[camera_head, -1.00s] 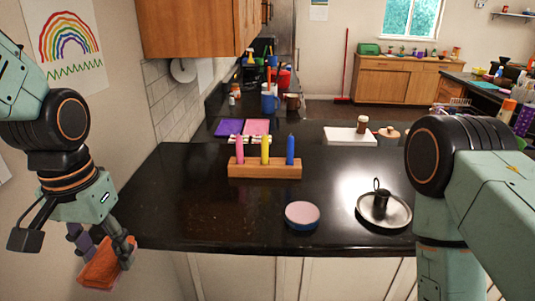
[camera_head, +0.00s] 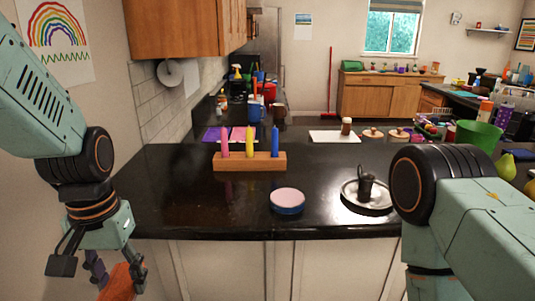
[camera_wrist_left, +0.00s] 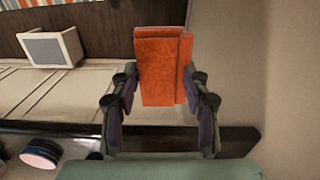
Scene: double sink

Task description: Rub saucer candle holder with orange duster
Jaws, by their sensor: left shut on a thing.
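The saucer candle holder (camera_head: 368,196), a metal dish with a dark cup in its middle, stands on the black counter near its front edge, right of centre in the head view. My right arm's joint covers part of its right side. My left gripper (camera_head: 117,277) is shut on the orange duster (camera_head: 121,285), low at the left, in front of the counter and well away from the holder. The left wrist view shows the duster (camera_wrist_left: 163,66) between the two fingers (camera_wrist_left: 160,100). My right arm comes in from the right; its gripper is out of view.
A pink-topped blue round container (camera_head: 287,201) stands left of the candle holder. A wooden block (camera_head: 250,163) with pink, yellow and blue candles stands behind it. A white board (camera_head: 330,136) lies farther back. The counter's left front part is clear.

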